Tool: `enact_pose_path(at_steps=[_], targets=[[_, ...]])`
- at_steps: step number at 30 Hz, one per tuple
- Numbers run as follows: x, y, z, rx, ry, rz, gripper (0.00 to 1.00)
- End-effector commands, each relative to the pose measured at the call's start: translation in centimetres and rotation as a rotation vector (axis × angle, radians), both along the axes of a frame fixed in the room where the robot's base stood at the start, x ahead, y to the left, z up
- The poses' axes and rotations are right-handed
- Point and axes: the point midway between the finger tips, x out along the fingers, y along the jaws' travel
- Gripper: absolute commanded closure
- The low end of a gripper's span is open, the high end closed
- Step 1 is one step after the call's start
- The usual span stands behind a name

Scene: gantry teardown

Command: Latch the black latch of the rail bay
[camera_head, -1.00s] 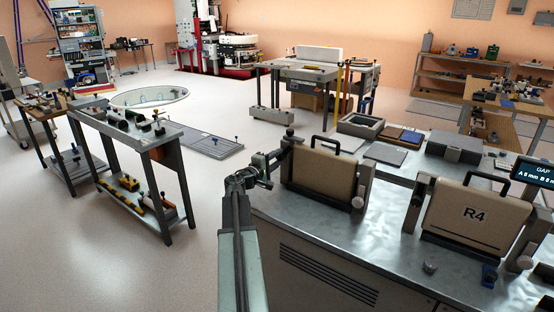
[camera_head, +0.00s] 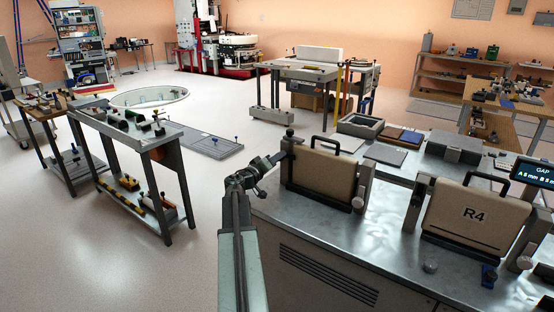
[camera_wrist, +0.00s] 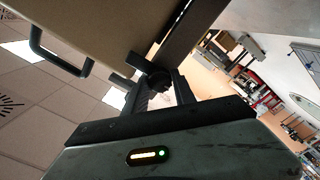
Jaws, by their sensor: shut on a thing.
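The black latch (camera_wrist: 155,79) is a dark knob with a short lever, at the post beside the left tan panel. In the wrist view it sits between the fingers of my gripper (camera_wrist: 162,92), which is shut on it. In the head view my gripper (camera_head: 278,158) reaches the left post of the bay from the left, and a dark round knob (camera_head: 290,132) shows at the post top. The left tan panel (camera_head: 322,172) stands upright in its bay with a black handle (camera_head: 327,143) on top. The exact latch angle is hard to tell.
A second tan panel marked R4 (camera_head: 472,214) stands to the right on the same metal bench (camera_head: 385,245). A small grey knob (camera_head: 430,267) and a blue piece (camera_head: 489,274) are at the bench front. Open floor lies left of the bench.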

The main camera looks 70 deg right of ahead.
Motion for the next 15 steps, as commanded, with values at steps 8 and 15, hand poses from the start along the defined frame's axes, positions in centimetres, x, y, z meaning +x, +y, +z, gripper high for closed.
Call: enact_pose_path(at_steps=[8,15], targets=[[-0.10,0.11,-0.14,-0.013,-0.063,-0.004,1.00],[-0.09,0.12,-0.14,-0.014,-0.070,-0.003,1.00]])
